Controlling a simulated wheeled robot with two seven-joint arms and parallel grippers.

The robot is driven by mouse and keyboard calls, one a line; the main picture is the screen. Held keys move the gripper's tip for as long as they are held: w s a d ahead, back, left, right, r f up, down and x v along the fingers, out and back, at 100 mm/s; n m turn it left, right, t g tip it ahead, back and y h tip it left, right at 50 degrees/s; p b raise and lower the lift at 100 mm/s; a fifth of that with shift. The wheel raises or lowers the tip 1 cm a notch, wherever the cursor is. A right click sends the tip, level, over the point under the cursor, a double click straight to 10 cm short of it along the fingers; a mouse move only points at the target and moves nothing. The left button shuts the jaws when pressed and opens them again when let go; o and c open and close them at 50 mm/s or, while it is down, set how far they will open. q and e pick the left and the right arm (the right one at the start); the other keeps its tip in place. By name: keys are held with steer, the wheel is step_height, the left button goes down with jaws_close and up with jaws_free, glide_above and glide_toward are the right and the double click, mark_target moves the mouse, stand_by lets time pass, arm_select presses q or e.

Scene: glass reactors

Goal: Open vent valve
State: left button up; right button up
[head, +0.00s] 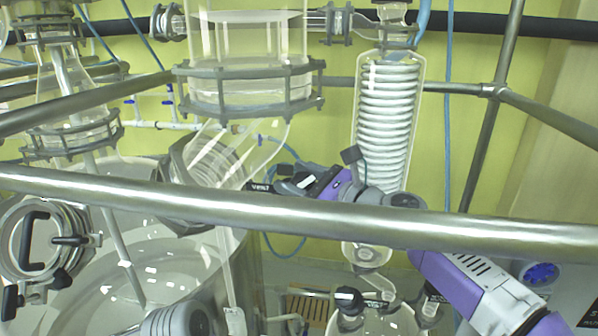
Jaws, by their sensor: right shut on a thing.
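The vent valve (261,187) shows in the head view as a small dark piece with a "VENT" label, just above the front rail and beside the lower part of the angled glass piece. My right gripper (284,185) reaches in from the right, with its purple and grey wrist behind the rail. Its fingers are shut on the vent valve's handle, at the right end of the label. The fingers and rail hide part of the valve, and I cannot tell whether it is open or closed. My left gripper is not in view.
A steel rail (440,222) crosses the whole view in front of my right wrist. A coiled glass condenser (388,120) stands behind it. A flanged glass vessel (248,85) is above the valve. A large glass reactor (150,262) fills the lower left.

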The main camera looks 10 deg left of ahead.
steer(key=n+g+p, duration=0.1)
steer(key=n+g, duration=0.1)
steer(key=shift+r+n, duration=0.15)
steer(key=shift+n, duration=0.15)
steer(key=shift+s+n+g+p, duration=0.15)
steer(key=shift+n+g+p, duration=0.5)
steer(key=shift+n+g, duration=0.5)
steer(key=shift+s+a+f+n+g, duration=0.1)
steer(key=shift+s+f+n+g, duration=0.1)
steer(key=shift+n+g, duration=0.8)
steer(key=shift+s+f+n+g, duration=0.1)
steer(key=shift+f+n+g, duration=0.1)
steer(key=shift+n+g, duration=0.75)
steer(key=shift+n+h, duration=0.3)
steer(key=shift+n, duration=0.2)
steer(key=o, duration=1)
steer(key=shift+c, duration=0.2)
steer(key=shift+m+t, duration=0.3)
